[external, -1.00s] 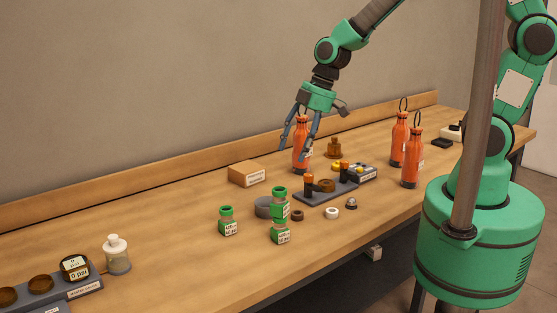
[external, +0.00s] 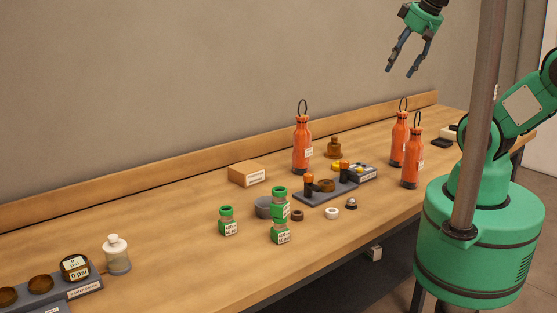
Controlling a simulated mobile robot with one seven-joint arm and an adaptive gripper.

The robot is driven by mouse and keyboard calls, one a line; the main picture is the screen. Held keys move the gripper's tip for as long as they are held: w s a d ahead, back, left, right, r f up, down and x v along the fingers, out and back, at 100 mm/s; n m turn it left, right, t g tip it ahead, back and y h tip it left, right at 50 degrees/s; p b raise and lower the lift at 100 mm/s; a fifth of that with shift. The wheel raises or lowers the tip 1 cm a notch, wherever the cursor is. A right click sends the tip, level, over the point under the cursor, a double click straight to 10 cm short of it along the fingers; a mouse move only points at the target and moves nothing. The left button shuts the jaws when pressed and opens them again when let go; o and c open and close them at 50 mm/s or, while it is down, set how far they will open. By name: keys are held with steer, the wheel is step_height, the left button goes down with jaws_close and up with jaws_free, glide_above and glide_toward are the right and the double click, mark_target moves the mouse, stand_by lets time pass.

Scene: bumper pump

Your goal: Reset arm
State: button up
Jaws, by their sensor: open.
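My gripper (external: 402,72) is open and empty. It hangs in the air at the upper right of the external view, well above the table, with its fingers pointing down. My arm rises from the green base (external: 478,245) at the right, and part of it is out of the frame at the top. An orange bottle (external: 302,148) with a black loop stands upright on the table below and left of my gripper. Nothing touches the fingers.
Two more orange bottles (external: 399,145) (external: 412,165) stand at the right. Space above the table is clear.

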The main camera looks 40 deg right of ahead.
steer(key=shift+s+d, duration=0.15)
steer(key=shift+d, duration=0.1)
step_height(320, 180, down, 8)
steer(key=b, duration=0.8)
steer(key=shift+f, duration=0.2)
